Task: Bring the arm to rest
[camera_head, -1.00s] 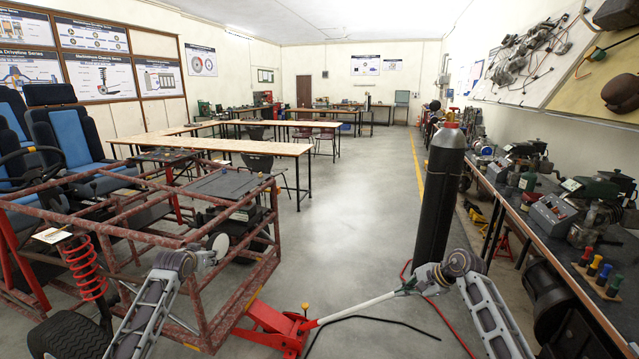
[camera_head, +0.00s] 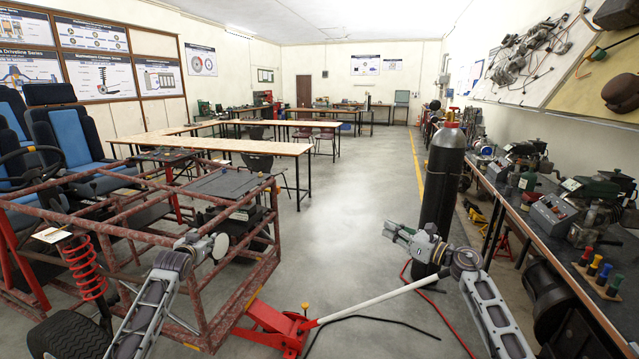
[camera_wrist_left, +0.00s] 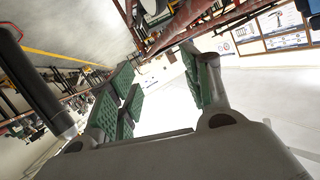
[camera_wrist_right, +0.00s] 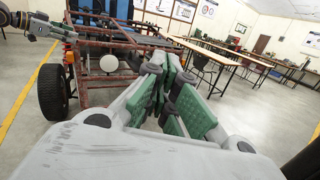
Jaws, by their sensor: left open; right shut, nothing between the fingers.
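My left arm comes in at the lower left of the head view, in front of the red kart frame (camera_head: 130,235). Its wrist end shows by the frame's near corner, but the fingers cannot be made out there. In the left wrist view my left gripper (camera_wrist_left: 160,95) is open, its green-padded fingers wide apart with nothing between them. My right gripper (camera_head: 390,232) points left in front of the black gas cylinder (camera_head: 441,185). In the right wrist view its green-padded fingers (camera_wrist_right: 170,85) are together and hold nothing.
A red floor jack (camera_head: 275,325) with a long pale handle (camera_head: 370,302) stands between my arms. A workbench (camera_head: 545,225) with engine parts runs along the right. Wooden tables (camera_head: 225,146) stand at the back left.

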